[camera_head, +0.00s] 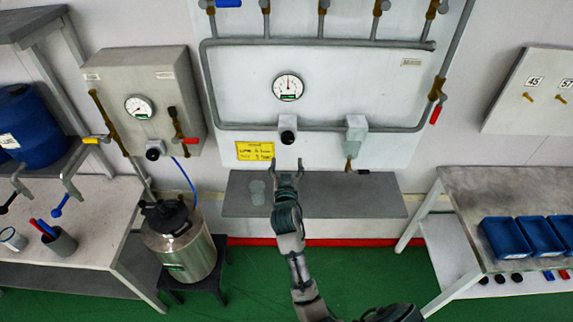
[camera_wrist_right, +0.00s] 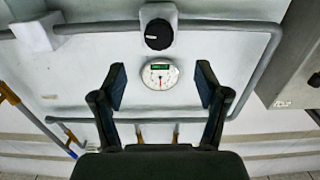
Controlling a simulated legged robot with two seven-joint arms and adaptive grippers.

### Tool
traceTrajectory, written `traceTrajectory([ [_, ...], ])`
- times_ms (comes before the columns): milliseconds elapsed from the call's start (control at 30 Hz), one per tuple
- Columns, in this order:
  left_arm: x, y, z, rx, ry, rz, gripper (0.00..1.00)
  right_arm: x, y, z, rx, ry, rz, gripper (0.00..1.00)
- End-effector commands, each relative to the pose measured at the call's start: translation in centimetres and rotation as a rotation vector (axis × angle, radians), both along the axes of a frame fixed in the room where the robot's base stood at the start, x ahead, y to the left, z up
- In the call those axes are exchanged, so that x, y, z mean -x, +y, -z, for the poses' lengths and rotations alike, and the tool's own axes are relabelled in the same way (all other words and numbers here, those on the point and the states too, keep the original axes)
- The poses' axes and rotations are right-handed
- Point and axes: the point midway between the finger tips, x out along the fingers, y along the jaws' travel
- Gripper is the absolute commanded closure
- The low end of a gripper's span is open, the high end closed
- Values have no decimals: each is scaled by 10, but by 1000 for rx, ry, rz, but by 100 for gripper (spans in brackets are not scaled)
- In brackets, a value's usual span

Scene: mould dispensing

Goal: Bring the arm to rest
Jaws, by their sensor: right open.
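My right arm reaches up from the bottom of the head view. Its gripper (camera_head: 288,170) is in front of the white wall panel, just above the grey shelf (camera_head: 330,194). In the right wrist view the gripper (camera_wrist_right: 160,85) has its two fingers spread wide, with nothing between them. Behind the fingers there are a black knob (camera_wrist_right: 159,34) and a round gauge (camera_wrist_right: 160,74) on the panel. A clear cup (camera_head: 257,192) stands on the shelf just left of the gripper, apart from it. My left gripper is not in view.
A steel canister (camera_head: 182,245) stands on a dark stool at the left. Blue trays (camera_head: 505,238) sit on the right table. The green floor (camera_head: 370,275) between is clear.

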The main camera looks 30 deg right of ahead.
Motion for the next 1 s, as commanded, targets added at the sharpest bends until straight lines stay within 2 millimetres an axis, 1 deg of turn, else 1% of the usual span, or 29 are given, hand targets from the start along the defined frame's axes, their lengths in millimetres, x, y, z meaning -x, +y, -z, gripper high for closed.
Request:
traceTrajectory([
  [467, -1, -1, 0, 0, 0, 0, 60, 1, 0, 0, 0, 0, 0, 26],
  [567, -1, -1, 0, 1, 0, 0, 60, -2, 3, 8, 1, 15, -11, 26],
  [633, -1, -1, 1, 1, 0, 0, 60, -8, 9, 29, 6, 53, -35, 26],
  [667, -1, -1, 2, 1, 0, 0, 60, -11, 13, 42, 8, 79, -51, 26],
  [767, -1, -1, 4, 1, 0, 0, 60, -22, 33, 107, 13, 190, -124, 26],
  [800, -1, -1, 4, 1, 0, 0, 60, -24, 42, 138, 15, 241, -158, 26],
  [867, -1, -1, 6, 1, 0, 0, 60, -22, 55, 189, 13, 323, -211, 26],
  [900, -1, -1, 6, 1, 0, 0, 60, -18, 64, 222, 10, 376, -245, 26],
  [967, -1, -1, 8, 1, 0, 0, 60, -9, 76, 270, 4, 453, -291, 26],
  [1000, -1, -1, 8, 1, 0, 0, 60, 1, 84, 302, -2, 503, -321, 26],
])
